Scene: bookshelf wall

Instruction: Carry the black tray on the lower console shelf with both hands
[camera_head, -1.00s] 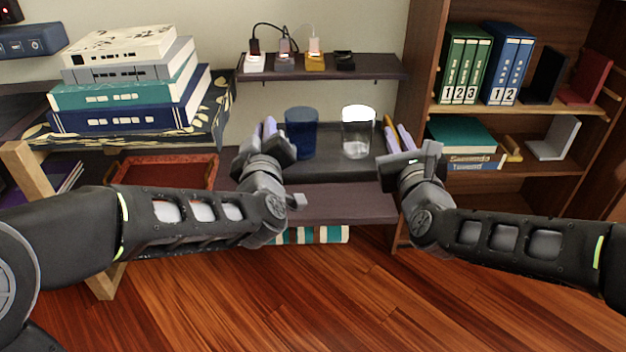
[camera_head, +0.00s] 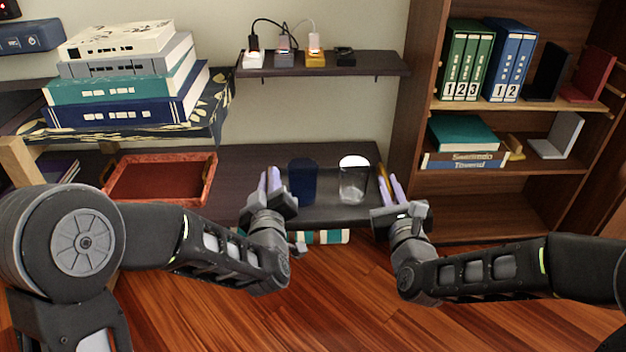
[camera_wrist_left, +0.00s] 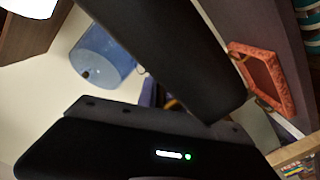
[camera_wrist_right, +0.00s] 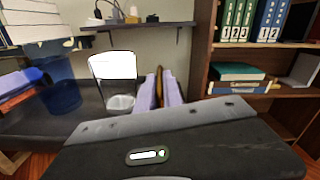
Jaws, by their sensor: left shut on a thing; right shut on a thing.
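The black tray (camera_head: 325,217) is in the middle of the head view, in front of or over the lower console shelf (camera_head: 235,170); whether it touches the shelf I cannot tell. A blue cup (camera_head: 302,182) and a clear glass (camera_head: 353,180) stand upright on it. My left gripper (camera_head: 271,188) is shut on the tray's left side. My right gripper (camera_head: 388,192) is shut on its right side, by a brown handle-like piece (camera_head: 382,176). The blue cup shows tilted in the left wrist view (camera_wrist_left: 103,58). Both cups show in the right wrist view, the glass (camera_wrist_right: 117,85) nearer.
A red tray (camera_head: 160,182) sits on the shelf at left. A stack of books (camera_head: 125,85) stands above it. A small wall shelf (camera_head: 325,65) with chargers is above the tray. A bookcase (camera_head: 412,90) stands close on the right. Striped boxes (camera_head: 325,237) lie below; open floor is in front.

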